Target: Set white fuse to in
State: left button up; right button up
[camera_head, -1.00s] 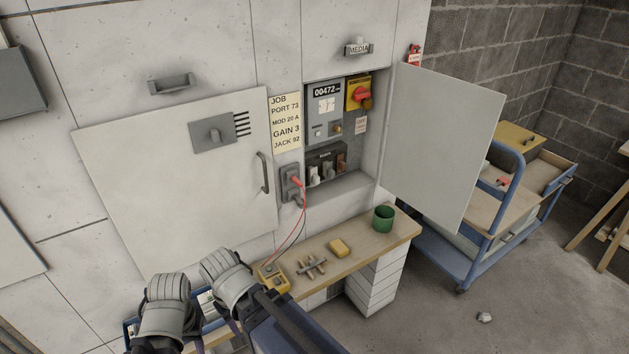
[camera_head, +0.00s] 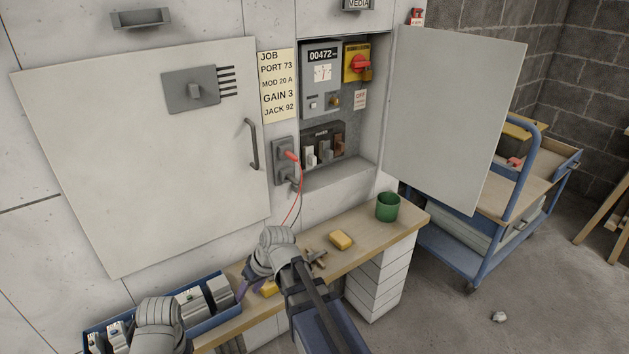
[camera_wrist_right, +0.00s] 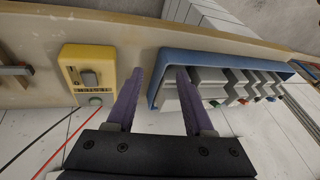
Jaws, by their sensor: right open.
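The white fuse (camera_head: 311,157) stands at the left of a dark fuse block (camera_head: 322,136) in the open wall recess, beside a grey and a brown fuse. How far it is seated I cannot tell. My right gripper (camera_wrist_right: 160,76) is open and empty, its purple fingers between a yellow meter (camera_wrist_right: 88,76) and a blue tray (camera_wrist_right: 153,92). In the head view the right gripper (camera_head: 243,284) is low over the bench, well below and left of the fuse. My left arm shows at the bottom left; its gripper is out of view.
The open cabinet door (camera_head: 452,120) stands to the right of the recess. A red-plugged lead (camera_head: 290,156) hangs from a wall socket. The blue tray holds several modules.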

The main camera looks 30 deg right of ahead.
jog(key=w+d+r+t, duration=0.1)
jog(key=w+d, duration=0.1)
jog(key=w, duration=0.1)
jog(key=w+d+t+y, duration=0.1)
jog(key=w+d+t, duration=0.1)
jog(key=w+d, duration=0.1)
jog(key=w+d+r+t+y, duration=0.1)
jog(key=w+d, duration=0.1)
jog(key=w, duration=0.1)
jog(key=shift+w+d+r+n+b, duration=0.15)
jog(key=shift+r+n+b, duration=0.15)
jog(key=shift+r+b, duration=0.1)
jog(key=w+d+r+t, duration=0.3)
jog(key=w+d+r, duration=0.1)
jog(key=d, duration=0.1)
jog(key=m+t+h, duration=0.2)
jog(key=t+h, duration=0.2)
jog(key=t, duration=0.4)
send_near(315, 160)
jog(key=w, duration=0.2)
jog(key=shift+w+a+r, duration=0.1)
jog(key=shift+w+a, duration=0.05)
jog(key=shift+w, duration=1.15)
jog(key=shift+w+a, duration=0.15)
jog(key=shift+w, duration=1.1)
jog(key=shift+w+a+r, duration=0.1)
jog(key=shift+w+a, duration=0.05)
jog(key=shift+w, duration=1.15)
jog(key=shift+c, duration=0.3)
grip_shut()
